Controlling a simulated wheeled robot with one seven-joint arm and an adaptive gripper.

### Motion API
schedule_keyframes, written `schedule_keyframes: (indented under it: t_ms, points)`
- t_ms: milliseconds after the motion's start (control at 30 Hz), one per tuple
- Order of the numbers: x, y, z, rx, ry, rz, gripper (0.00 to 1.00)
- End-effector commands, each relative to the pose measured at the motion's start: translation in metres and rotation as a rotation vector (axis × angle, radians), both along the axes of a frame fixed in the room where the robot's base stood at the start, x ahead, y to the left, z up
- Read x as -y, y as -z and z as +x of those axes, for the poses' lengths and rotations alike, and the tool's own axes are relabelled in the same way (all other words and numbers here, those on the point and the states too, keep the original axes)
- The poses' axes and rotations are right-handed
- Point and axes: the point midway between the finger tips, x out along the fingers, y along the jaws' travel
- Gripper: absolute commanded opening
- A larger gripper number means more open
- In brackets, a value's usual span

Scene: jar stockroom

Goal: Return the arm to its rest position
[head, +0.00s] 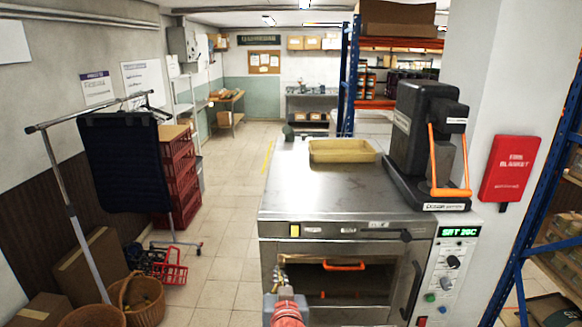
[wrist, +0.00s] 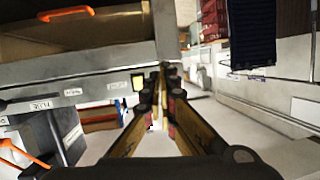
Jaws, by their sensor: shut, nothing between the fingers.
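My gripper (head: 281,277) shows at the bottom of the head view, in front of the left side of a steel oven (head: 340,230). My red and grey arm end is just below it. In the wrist view my gripper (wrist: 160,80) has its two long fingers converging, shut with nothing between them. The wrist picture looks inverted, with the oven front (wrist: 100,65) at upper left beside the fingertips. Whether the fingertips touch the oven cannot be told.
A yellow tray (head: 342,151) and a black machine with an orange handle (head: 424,140) stand on the oven top. A clothes rail with dark cloth (head: 122,160), red crates (head: 178,180) and baskets (head: 138,294) line the left. The tiled aisle (head: 232,200) between is clear.

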Motion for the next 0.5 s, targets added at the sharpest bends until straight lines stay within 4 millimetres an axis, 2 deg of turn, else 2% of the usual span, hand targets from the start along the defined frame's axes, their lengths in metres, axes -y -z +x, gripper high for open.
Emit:
schedule_keyframes:
  t_ms: [33, 100, 233, 367, 500]
  points:
    - [-0.013, 0.021, -0.013, -0.082, -0.058, 0.007, 0.00]
    - [-0.031, 0.042, -0.036, -0.198, -0.141, 0.019, 0.00]
    - [-0.040, 0.070, -0.083, -0.394, -0.257, 0.019, 0.00]
    - [-0.021, 0.091, -0.135, -0.578, -0.318, -0.010, 0.00]
    - [0.026, 0.107, -0.190, -0.747, -0.320, -0.063, 0.00]
